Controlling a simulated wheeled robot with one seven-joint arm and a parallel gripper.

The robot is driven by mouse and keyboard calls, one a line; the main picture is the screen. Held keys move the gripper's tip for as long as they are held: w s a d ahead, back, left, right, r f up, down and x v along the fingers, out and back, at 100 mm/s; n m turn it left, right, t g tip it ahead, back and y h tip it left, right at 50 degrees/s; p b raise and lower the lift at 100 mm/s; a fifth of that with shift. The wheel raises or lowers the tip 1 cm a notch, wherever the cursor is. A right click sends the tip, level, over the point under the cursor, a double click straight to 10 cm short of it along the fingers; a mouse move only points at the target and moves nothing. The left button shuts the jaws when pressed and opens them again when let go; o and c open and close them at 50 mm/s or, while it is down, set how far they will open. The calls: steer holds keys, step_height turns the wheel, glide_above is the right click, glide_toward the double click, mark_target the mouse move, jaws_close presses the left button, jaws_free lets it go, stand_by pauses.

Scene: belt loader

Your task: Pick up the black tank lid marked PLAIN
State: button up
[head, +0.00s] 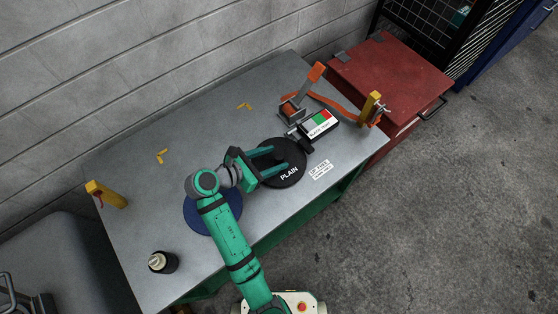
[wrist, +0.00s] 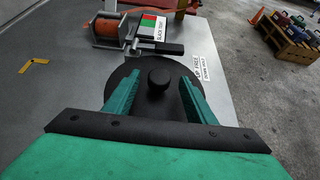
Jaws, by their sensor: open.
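The black tank lid marked PLAIN (head: 283,178) lies flat on the grey table, with white lettering on its near side. In the wrist view the round black lid (wrist: 158,110) has a raised knob (wrist: 159,77) at its centre. My gripper (head: 274,158) is open above the lid. In the wrist view its two green fingers (wrist: 158,88) stand on either side of the knob, apart from it. I cannot tell the height of the fingertips above the lid. The lid's near part is hidden behind my gripper in the wrist view.
A blue disc (head: 232,219) lies partly under my arm. A yellow post (head: 370,107) stands right. Bare table (head: 200,135) lies back left.

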mark_target(286, 149)
steer(key=shift+x, duration=1.45)
steer(key=shift+c, duration=0.3)
jaws_close()
steer(key=shift+r, duration=0.1)
